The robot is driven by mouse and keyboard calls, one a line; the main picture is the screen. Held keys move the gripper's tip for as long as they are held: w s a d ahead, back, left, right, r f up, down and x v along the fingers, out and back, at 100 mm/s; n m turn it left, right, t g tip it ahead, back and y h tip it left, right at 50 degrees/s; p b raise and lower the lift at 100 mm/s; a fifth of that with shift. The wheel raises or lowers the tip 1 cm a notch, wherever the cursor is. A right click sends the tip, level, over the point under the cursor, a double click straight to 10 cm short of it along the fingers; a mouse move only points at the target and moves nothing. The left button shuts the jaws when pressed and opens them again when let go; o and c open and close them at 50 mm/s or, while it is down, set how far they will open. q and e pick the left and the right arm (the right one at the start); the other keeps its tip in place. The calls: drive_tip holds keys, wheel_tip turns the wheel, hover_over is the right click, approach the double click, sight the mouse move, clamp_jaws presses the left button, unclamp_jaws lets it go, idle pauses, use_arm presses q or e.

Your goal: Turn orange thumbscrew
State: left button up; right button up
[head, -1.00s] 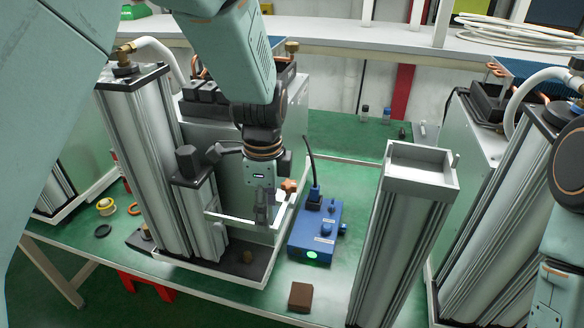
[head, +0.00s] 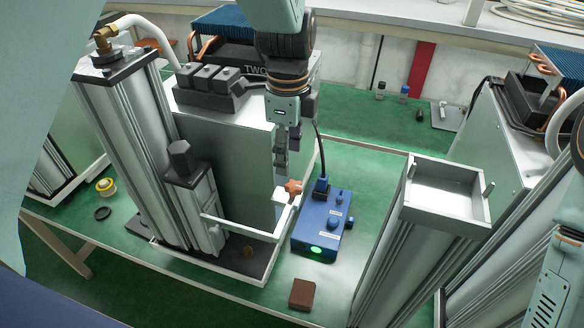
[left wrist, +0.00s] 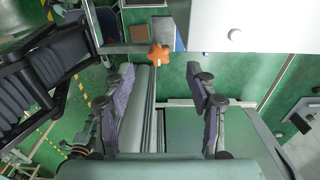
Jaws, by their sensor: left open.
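The orange thumbscrew (head: 293,187) is a small lobed knob at the right end of the pale bracket (head: 240,228) on the sieve column unit. It also shows in the left wrist view (left wrist: 160,56), at the upper middle, just beyond the gap between my fingertips. My left gripper (head: 282,160) hangs fingers down, slightly above and left of the thumbscrew in the head view. In the left wrist view my left gripper (left wrist: 159,72) has its two fingers wide apart with nothing between them. My right gripper is out of view.
A blue control box (head: 322,226) with a green-lit button and a cable stands close right of the thumbscrew. The metal columns (head: 150,150) stand left. A column with an open tray top (head: 445,190) stands right. A brown block (head: 302,294) lies near the table's front edge.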

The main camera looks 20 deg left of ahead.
sight(292, 184)
use_arm(q)
drive_tip(key=shift+w+d, duration=0.25)
drive_tip(key=shift+d, duration=0.25)
drive_tip(key=shift+s+d+f, duration=0.15)
drive_tip(key=shift+f, duration=0.05)
drive_tip(key=f, duration=0.2)
drive_tip(key=s+a+f, duration=0.1)
drive_tip(key=shift+f+p, duration=0.3)
drive_tip(key=shift+p, duration=0.1)
drive_tip(key=f, duration=0.3)
drive_tip(key=shift+w, duration=0.4)
drive_tip(key=shift+w+d+f, duration=0.1)
drive_tip(key=shift+d+f, duration=0.1)
drive_tip(key=shift+d, duration=0.2)
drive_tip(key=shift+s+a+r, duration=0.1)
drive_tip(key=shift+s+a, duration=0.1)
drive_tip(key=shift+s, duration=0.1)
drive_tip(key=shift+s+a, duration=0.1)
drive_tip(key=shift+a, duration=0.15)
drive_tip(key=shift+c, duration=1.4)
drive_tip(key=shift+w+d, duration=0.25)
drive_tip(key=shift+w, duration=0.1)
drive_tip(key=c, duration=0.9)
